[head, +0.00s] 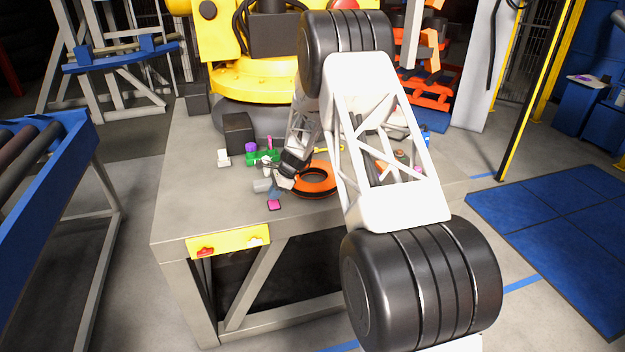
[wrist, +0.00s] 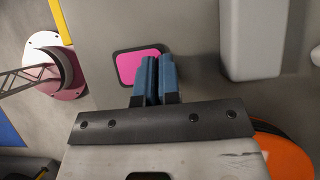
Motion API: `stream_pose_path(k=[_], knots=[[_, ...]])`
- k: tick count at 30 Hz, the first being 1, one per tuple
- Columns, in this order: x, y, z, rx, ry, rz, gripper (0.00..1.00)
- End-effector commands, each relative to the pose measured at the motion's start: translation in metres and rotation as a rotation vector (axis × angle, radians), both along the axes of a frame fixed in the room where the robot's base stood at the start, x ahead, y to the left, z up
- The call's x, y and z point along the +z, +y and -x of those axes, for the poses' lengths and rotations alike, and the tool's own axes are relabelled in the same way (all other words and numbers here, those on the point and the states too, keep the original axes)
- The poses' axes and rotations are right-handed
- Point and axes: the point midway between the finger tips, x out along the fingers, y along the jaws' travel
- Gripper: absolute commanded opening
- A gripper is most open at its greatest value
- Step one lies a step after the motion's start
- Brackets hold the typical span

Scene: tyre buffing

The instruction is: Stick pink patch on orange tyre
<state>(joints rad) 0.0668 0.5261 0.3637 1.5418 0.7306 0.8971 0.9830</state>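The pink patch (head: 274,204) with a dark border lies flat on the grey table, in front and left of the orange tyre (head: 314,188). The tyre lies flat, partly hidden by my arm. My gripper (head: 275,192) is low over the table by the patch. In the wrist view its blue fingers (wrist: 157,62) are together with only a thin gap and nothing visible between them. They overlap the right edge of the pink patch (wrist: 134,68); I cannot tell whether they touch it. Part of the orange tyre (wrist: 288,152) shows at lower right.
A grey block-like object (wrist: 254,40) stands right of the fingers in the wrist view. A green item (head: 260,159), a purple item (head: 251,147) and a dark box (head: 238,133) stand behind. A yellow button panel (head: 228,242) is at the table's front edge. The table's front left is clear.

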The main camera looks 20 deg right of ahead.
Motion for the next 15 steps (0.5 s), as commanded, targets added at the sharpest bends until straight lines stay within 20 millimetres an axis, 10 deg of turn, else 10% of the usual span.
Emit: stream_pose_path(k=[15], knots=[[0.0088,0.0000,-0.0001,0.000,-0.001,0.000,0.00]])
